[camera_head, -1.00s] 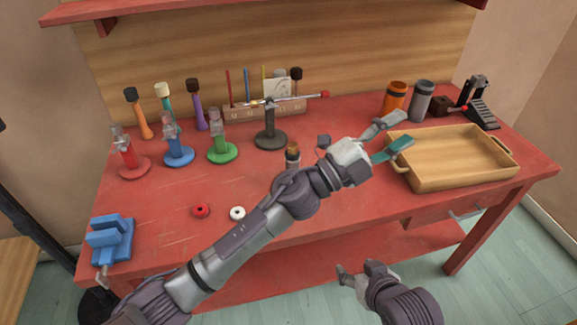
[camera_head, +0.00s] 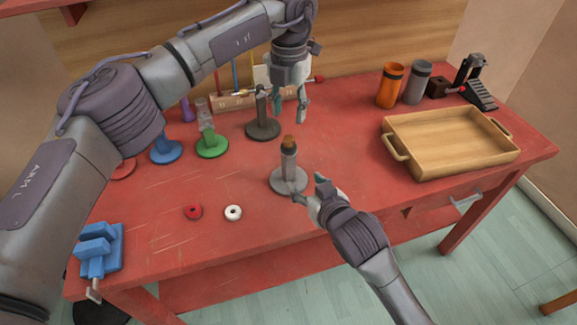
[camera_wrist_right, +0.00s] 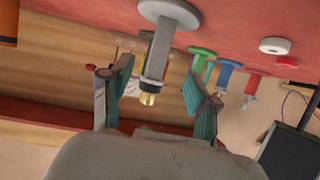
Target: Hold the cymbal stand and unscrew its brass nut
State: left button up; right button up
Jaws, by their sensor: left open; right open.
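The cymbal stand (camera_head: 289,168) is a grey post on a round grey base, upright on the red table. Its brass nut (camera_head: 289,142) sits on top; the nut also shows in the right wrist view (camera_wrist_right: 148,98). My left gripper (camera_head: 289,113) is open and empty, pointing down, above and behind the stand in the head view. My right gripper (camera_head: 310,188) is open, low at the stand's front right. In the right wrist view the post (camera_wrist_right: 158,50) appears between its two teal fingers, with gaps on both sides and no visible contact.
Green (camera_head: 212,145) and blue (camera_head: 165,152) stands are at the left, with a dark stand (camera_head: 262,128) behind. A red ring (camera_head: 193,212) and white ring (camera_head: 233,213) lie at front left. A wooden tray (camera_head: 450,165) stands at right.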

aim_at(291, 169)
jog(key=x, duration=1.1)
jog(key=shift+w+a+f, duration=0.1)
jog(key=shift+f, duration=0.05)
grip_shut()
